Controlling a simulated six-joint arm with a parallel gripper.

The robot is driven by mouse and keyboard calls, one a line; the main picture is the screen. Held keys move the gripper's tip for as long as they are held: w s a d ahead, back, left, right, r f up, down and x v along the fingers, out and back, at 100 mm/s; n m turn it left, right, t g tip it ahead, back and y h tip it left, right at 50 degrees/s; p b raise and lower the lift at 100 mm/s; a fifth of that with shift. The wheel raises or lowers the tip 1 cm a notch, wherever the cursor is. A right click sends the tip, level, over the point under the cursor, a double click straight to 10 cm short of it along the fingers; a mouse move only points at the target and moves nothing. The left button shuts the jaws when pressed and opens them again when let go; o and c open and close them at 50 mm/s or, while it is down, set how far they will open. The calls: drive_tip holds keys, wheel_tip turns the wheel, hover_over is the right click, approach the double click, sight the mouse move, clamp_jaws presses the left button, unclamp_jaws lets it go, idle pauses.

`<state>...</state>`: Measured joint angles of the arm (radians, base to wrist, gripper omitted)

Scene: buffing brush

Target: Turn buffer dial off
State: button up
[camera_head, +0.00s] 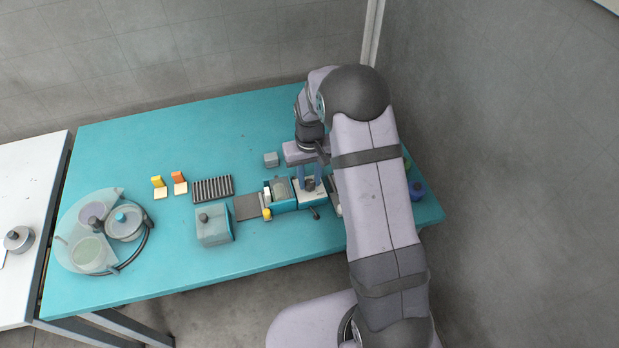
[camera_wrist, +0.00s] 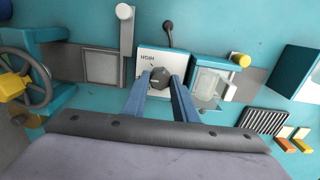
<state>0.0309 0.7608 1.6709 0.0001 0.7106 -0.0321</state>
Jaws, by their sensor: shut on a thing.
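The buffer dial (camera_wrist: 158,75) is a dark knob on a white-topped control box (camera_wrist: 147,54), with the word HIGH printed beside it in the wrist view. My gripper (camera_wrist: 160,82) has its two blue fingers around the dial, one on each side, and is shut on it. In the head view my gripper (camera_head: 312,176) reaches down over the control box (camera_head: 304,198), with the dial (camera_head: 310,184) between the fingers. The fingers partly cover the dial, so its exact setting is hard to read. The buffing brush unit (camera_head: 282,193) stands directly beside the box.
A black-knobbed lever (camera_wrist: 169,28) sticks out from the control box. The table's back left is clear.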

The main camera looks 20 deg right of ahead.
sight(309, 182)
drive_tip(key=o, duration=1.1)
drive_tip(key=shift+r, duration=0.15)
drive_tip(key=shift+r+b, duration=1.05)
drive_tip(key=shift+r, duration=2.55)
